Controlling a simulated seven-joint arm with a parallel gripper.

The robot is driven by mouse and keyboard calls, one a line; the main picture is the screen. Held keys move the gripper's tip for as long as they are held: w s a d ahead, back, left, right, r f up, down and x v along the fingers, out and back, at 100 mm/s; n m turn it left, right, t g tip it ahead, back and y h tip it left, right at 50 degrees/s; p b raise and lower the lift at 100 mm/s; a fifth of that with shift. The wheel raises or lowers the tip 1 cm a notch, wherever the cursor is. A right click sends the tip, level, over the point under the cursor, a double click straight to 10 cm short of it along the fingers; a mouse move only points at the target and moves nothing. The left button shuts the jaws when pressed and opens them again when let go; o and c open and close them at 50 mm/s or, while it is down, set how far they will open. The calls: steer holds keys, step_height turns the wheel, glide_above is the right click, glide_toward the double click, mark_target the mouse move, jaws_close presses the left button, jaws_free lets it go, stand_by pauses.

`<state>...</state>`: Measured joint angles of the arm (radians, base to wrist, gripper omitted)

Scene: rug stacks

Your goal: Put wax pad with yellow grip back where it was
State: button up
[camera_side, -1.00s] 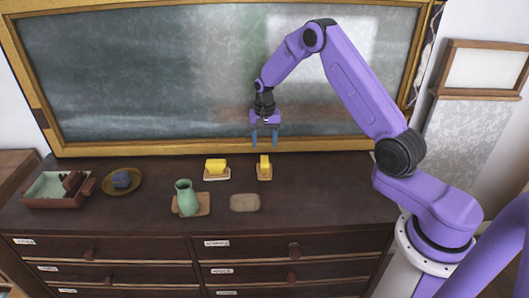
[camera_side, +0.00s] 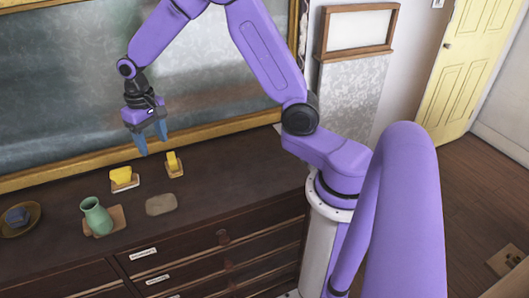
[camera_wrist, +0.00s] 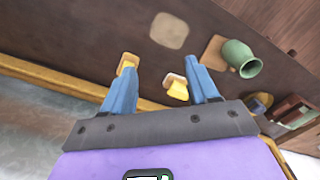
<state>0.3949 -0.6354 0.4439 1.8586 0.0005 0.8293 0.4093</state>
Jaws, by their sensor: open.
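Two yellow grips stand on small pads on the dark dresser top. The left one (camera_side: 121,175) is a wider block on a pale base; it also shows in the wrist view (camera_wrist: 177,88), between my fingers in the picture. The right one (camera_side: 172,160) is narrower, on a tan base; in the wrist view it (camera_wrist: 128,61) shows by the left fingertip, partly hidden. I cannot tell which is the wax pad. My gripper (camera_side: 152,141) is open and empty, pointing down above the dresser's back, close to the board. A flat tan-grey patch (camera_side: 161,204) lies bare in front of the pads.
A green vase (camera_side: 96,215) stands on a brown square mat (camera_side: 120,217). A dish (camera_side: 33,227) with a dark blue lump (camera_side: 16,216) is at the far left. The framed board (camera_side: 50,120) rises behind the dresser. The dresser's right top is clear.

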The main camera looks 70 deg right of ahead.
steer(key=s+a+r+n, duration=0.2)
steer(key=s+a+n, duration=0.1)
steer(key=s, duration=0.4)
steer(key=s+a+r+n, duration=0.2)
steer(key=s+r+n, duration=0.15)
steer(key=s, duration=0.35)
steer(key=s+d+n, duration=0.3)
steer(key=s+n, duration=0.5)
steer(key=s, duration=1)
steer(key=shift+d+r, duration=0.15)
